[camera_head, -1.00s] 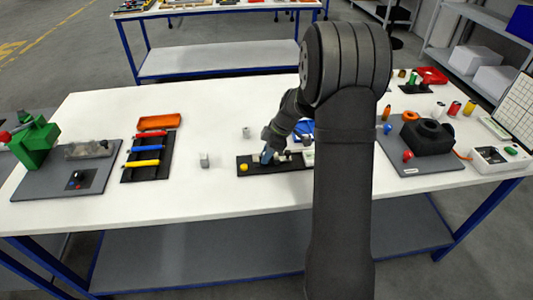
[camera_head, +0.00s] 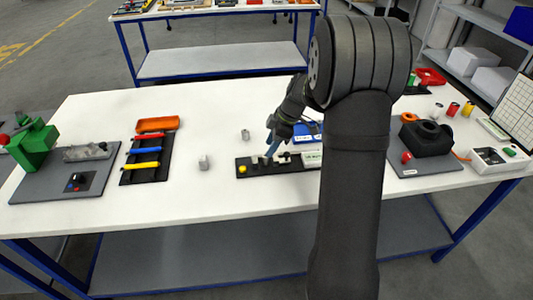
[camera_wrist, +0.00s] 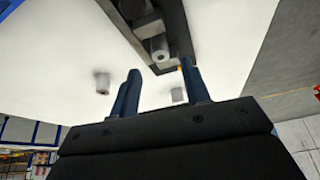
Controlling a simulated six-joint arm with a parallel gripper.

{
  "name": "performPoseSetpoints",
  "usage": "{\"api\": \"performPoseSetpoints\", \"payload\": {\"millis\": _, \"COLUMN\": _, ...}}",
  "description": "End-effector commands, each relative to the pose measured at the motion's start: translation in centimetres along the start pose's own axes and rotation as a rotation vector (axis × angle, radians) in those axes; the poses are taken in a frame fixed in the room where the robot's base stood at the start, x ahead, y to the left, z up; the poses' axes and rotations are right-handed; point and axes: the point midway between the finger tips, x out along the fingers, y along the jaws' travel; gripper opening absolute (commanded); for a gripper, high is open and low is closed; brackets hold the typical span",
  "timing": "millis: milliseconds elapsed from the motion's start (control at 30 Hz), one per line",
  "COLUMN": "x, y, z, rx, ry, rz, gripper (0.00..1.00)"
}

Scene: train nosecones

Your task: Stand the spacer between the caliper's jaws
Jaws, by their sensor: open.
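The caliper, a light grey and dark assembly (camera_head: 284,158), lies on a black base (camera_head: 262,171) near the middle of the table, with a yellow knob (camera_head: 242,169) at its left end. In the wrist view a grey cylinder (camera_wrist: 160,48), likely the spacer, stands at the caliper on the dark base (camera_wrist: 177,22). I cannot tell whether it touches both jaws. My gripper (camera_head: 269,154) is just above the base; its blue fingers (camera_wrist: 160,70) are apart and empty, with the cylinder beyond the tips.
Two other grey cylinders stand loose on the white table, one left of the base (camera_head: 204,162) and one behind it (camera_head: 245,134). A rack of coloured tools (camera_head: 147,158) lies further left. A blue tray (camera_head: 308,131) is behind the caliper, partly hidden by my arm.

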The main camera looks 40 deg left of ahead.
Motion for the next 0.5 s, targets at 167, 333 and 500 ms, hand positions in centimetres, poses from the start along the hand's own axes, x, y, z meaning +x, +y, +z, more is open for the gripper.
{"api": "performPoseSetpoints", "payload": {"millis": 167, "x": -3.9, "y": 0.0, "z": 0.0, "rx": -0.001, "ry": -0.001, "rz": 0.001, "gripper": 0.43}}
{"api": "performPoseSetpoints", "payload": {"millis": 333, "x": -6.0, "y": 0.0, "z": 0.1, "rx": 0.001, "ry": 0.0, "rz": -0.002, "gripper": 0.43}}
{"api": "performPoseSetpoints", "payload": {"millis": 500, "x": -6.8, "y": -0.1, "z": 0.1, "rx": 0.001, "ry": 0.0, "rz": -0.003, "gripper": 0.43}}
